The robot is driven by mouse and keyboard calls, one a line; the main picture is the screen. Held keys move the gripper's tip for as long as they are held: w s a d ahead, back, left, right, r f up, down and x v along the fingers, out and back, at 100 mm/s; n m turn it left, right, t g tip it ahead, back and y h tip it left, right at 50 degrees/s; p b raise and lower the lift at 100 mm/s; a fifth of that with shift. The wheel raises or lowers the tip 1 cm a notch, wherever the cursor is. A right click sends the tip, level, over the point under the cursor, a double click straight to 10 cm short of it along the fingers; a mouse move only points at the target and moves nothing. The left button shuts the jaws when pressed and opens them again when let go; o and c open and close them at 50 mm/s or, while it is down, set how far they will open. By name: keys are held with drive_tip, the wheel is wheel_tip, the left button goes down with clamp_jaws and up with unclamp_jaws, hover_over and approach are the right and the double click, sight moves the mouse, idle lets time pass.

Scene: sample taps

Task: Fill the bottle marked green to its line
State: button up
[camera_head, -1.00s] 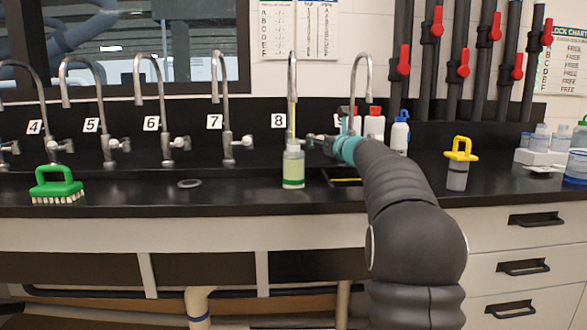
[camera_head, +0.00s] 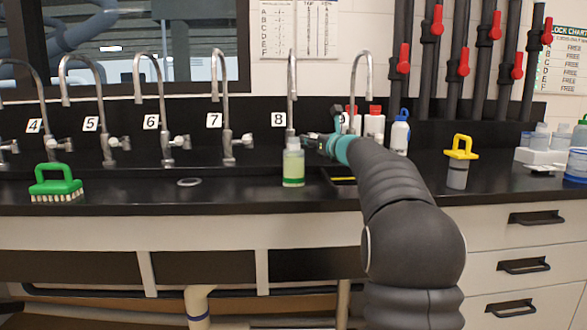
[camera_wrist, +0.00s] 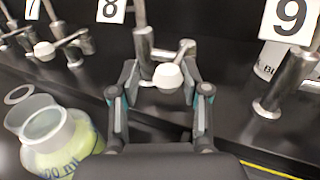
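The bottle (camera_head: 293,168) stands upright on the counter under the tap marked 8 (camera_head: 292,90). It is translucent, with a green band low on its side. In the wrist view the bottle (camera_wrist: 62,140) has an open mouth, "00 ml" lettering and yellow-green colour inside; I cannot tell the liquid level against a line. No stream shows between spout and bottle. My gripper (camera_wrist: 160,75) is at tap 8, its fingers spread either side of the tap's white handle (camera_wrist: 168,76), with a gap on the left. It also shows in the head view (camera_head: 322,142).
Tap 9 (camera_wrist: 290,80) is close on the right. Bottles with red caps (camera_head: 374,122) and a blue cap (camera_head: 400,133) stand behind my arm. A yellow-handled item (camera_head: 459,160) is right, a green brush (camera_head: 56,184) far left. A grey ring (camera_head: 189,182) lies left of the bottle.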

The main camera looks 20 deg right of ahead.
drive_tip(key=shift+d, duration=0.4)
drive_tip(key=shift+s+d+b, duration=0.25)
drive_tip(key=shift+s+b, duration=0.35)
drive_tip(key=shift+s, duration=1.15)
drive_tip(key=shift+s+d+b, duration=0.2)
drive_tip(key=shift+s+b, duration=0.35)
drive_tip(key=shift+s, duration=1.15)
